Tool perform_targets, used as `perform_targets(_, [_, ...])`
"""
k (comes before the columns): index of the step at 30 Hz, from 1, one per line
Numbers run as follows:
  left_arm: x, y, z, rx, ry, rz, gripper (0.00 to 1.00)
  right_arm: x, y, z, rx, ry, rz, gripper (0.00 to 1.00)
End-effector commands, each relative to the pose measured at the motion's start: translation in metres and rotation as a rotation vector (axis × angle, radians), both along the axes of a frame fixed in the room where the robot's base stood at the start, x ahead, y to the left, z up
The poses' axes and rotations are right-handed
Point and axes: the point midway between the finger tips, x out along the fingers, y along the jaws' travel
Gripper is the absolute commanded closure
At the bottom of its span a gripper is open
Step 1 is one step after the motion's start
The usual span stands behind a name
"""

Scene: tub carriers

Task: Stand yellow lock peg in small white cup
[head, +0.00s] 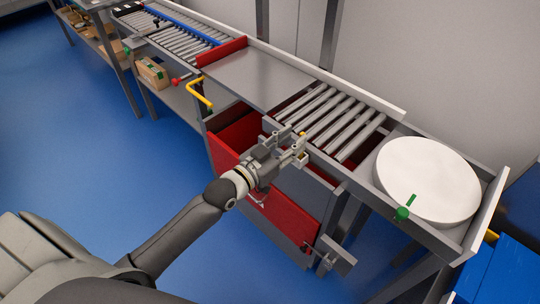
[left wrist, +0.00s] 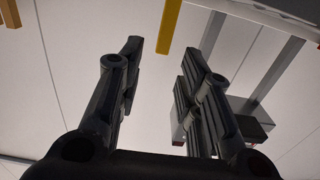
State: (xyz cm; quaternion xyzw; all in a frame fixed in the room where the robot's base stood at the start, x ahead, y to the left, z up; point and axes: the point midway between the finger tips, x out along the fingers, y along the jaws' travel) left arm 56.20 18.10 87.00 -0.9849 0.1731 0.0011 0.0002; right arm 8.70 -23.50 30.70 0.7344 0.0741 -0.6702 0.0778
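My left gripper (head: 298,146) is at the near edge of the roller conveyor, above the red-lined tub. The left wrist view shows its two dark fingers (left wrist: 172,60) apart, with nothing between them. A yellow bar (left wrist: 170,24), possibly the lock peg, hangs in from the top of that view, beyond the fingertips and apart from them. A small yellow spot (head: 302,134) shows at the fingertips in the head view; I cannot tell if it is the same thing. I cannot make out a small white cup. My right gripper is not in view.
A large white round disc (head: 428,178) lies at the conveyor's right end, with a green-knobbed lever (head: 403,212) before it. A bent yellow handle (head: 200,92) stands out left of the red tub (head: 232,140). Bare rollers (head: 330,118) lie behind the gripper. Blue floor is clear at left.

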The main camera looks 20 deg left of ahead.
Motion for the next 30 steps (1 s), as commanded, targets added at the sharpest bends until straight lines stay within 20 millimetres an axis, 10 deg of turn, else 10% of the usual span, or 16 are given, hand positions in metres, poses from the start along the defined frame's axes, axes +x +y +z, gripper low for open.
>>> perform_targets(15, [-0.077,0.028,-0.001,0.0,0.001,0.0,0.67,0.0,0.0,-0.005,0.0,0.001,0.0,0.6])
perform_targets(30, [-0.086,0.033,-0.003,0.002,0.006,0.004,0.67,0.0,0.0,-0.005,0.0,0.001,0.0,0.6])
